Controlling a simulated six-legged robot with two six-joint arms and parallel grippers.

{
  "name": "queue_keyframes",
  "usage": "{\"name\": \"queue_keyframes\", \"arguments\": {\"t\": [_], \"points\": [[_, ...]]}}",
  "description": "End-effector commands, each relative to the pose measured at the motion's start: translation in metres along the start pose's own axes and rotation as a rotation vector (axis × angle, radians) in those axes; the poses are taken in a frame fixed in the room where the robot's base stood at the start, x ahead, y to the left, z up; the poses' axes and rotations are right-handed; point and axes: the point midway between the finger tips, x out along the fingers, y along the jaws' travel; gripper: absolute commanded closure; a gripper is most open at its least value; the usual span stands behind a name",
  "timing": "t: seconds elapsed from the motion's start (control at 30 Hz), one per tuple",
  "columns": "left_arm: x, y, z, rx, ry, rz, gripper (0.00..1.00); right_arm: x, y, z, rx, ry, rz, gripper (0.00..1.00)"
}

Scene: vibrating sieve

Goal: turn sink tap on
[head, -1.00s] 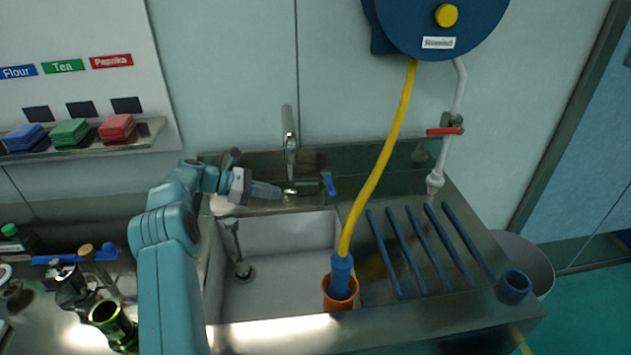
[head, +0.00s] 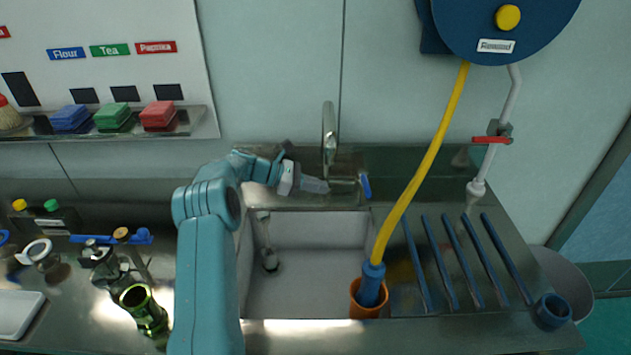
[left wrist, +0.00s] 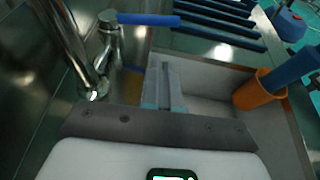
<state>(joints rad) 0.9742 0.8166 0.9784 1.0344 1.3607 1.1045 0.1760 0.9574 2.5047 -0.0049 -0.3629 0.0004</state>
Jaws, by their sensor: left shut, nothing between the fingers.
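The sink tap is a chrome spout (head: 329,135) behind the sink (head: 310,245), with a blue lever (head: 365,186) to its right. In the left wrist view, the spout (left wrist: 68,40) rises at the upper left and the blue lever (left wrist: 148,20) points right from its chrome base. My left gripper (head: 326,187) is shut and empty, in front of the spout's base. Its tips point right, a short gap left of the lever. In the left wrist view, the gripper's fingers (left wrist: 165,83) are together, below the lever. My right gripper is not in view.
A yellow hose (head: 425,165) runs from a blue reel (head: 505,25) to an orange holder (head: 366,302) at the sink's right corner. Blue ribs (head: 470,262) cover the drainer. A green glass (head: 142,306) and bottles stand left of my arm. A shelf (head: 205,122) holds coloured blocks.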

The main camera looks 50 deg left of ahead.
Motion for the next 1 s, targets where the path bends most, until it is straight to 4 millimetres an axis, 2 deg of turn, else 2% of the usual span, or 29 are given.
{"name": "queue_keyframes", "arguments": {"t": [0.2,0.27,0.43,0.63,1.0], "points": [[0.049,0.001,0.002,-0.001,-0.001,-0.004,1.0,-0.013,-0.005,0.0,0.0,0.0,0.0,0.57],[0.061,0.001,0.002,-0.001,-0.001,-0.003,1.0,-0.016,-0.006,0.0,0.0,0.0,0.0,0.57],[0.081,0.003,0.017,0.001,0.0,-0.002,1.0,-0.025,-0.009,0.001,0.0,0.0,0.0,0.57],[0.092,0.003,0.021,-0.001,0.0,0.0,1.0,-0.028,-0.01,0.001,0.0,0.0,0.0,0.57],[0.093,0.003,0.021,-0.001,0.0,0.001,1.0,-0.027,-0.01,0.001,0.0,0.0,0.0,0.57]]}}
